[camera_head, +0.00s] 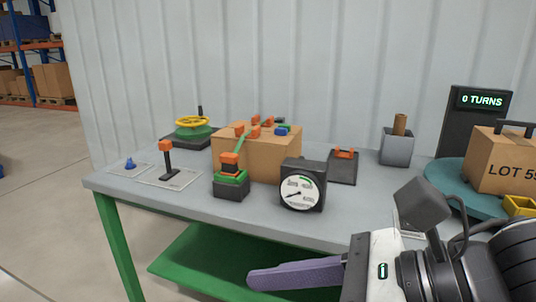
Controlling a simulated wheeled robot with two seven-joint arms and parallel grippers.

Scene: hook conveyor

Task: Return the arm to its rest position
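My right arm comes in from the lower right. Its gripper (296,274) points left, with a purple finger in front of the table's front edge and above the green lower shelf. The fingers are seen from the side, so I cannot tell how far apart they are. No object shows at the fingertips. My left arm and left gripper are not in view.
The grey table (240,218) holds a cardboard box (270,160), a dial gauge (303,186), a yellow handwheel (192,122), an orange-topped lever (167,160) and a green-and-orange device (231,180). A carton (503,160) stands on a teal turntable (450,184) near my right arm.

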